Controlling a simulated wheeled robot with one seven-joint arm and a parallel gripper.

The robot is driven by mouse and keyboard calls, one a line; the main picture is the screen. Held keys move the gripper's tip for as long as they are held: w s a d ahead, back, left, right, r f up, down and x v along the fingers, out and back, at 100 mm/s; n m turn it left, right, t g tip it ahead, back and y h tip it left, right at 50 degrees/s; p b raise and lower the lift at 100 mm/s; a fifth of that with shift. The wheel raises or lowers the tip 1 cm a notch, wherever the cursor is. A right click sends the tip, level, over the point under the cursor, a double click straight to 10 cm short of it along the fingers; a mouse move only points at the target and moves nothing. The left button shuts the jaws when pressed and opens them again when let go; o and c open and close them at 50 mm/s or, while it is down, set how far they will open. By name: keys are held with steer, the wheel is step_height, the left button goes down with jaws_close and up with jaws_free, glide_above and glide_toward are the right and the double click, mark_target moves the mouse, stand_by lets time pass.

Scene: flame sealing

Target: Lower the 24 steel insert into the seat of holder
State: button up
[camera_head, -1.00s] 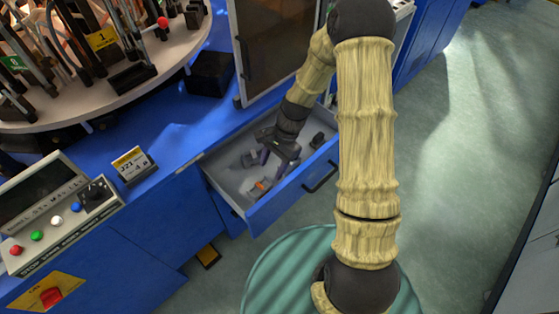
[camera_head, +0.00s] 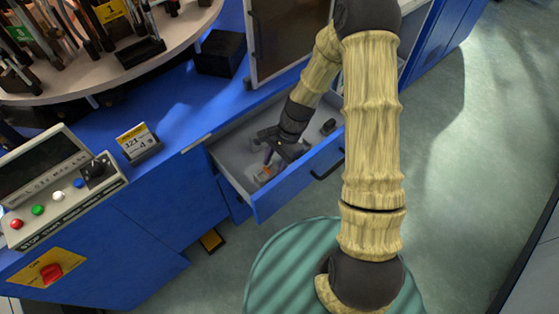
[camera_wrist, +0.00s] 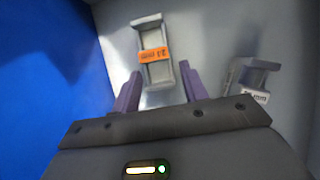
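In the wrist view a grey metal insert (camera_wrist: 151,73) with an orange label (camera_wrist: 153,55) lies in the drawer. The label reads upside down and ends in "mm"; its number is too small to be sure of. My gripper (camera_wrist: 161,76) is open, its two purple fingers apart on either side of the insert's near end, with gaps showing. In the head view my gripper (camera_head: 274,154) reaches into the open drawer, just above the orange-labelled piece (camera_head: 265,173), and partly hides it. I cannot identify the holder or its seat in these views.
A second grey insert (camera_wrist: 253,75) with a pale label lies to the right. The drawer front (camera_head: 300,182) and walls surround my gripper closely. A cabinet door (camera_head: 287,40) stands behind. A round table (camera_head: 90,75) with fixtures and a control box (camera_head: 60,185) are at left.

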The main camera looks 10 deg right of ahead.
steer(key=c, duration=0.7)
steer(key=shift+c, duration=0.2)
steer(key=shift+w+r+p, duration=0.1)
steer(key=shift+r+p, duration=1.85)
steer(key=shift+r, duration=0.05)
steer(key=r, duration=0.1)
steer(key=p, duration=0.1)
steer(key=r+p, duration=0.1)
steer(key=shift+s+r, duration=0.25)
steer(key=shift+r, duration=0.1)
steer(key=shift+w+r+p, duration=0.1)
steer(key=shift+r+p, duration=1.55)
steer(key=shift+p, duration=0.15)
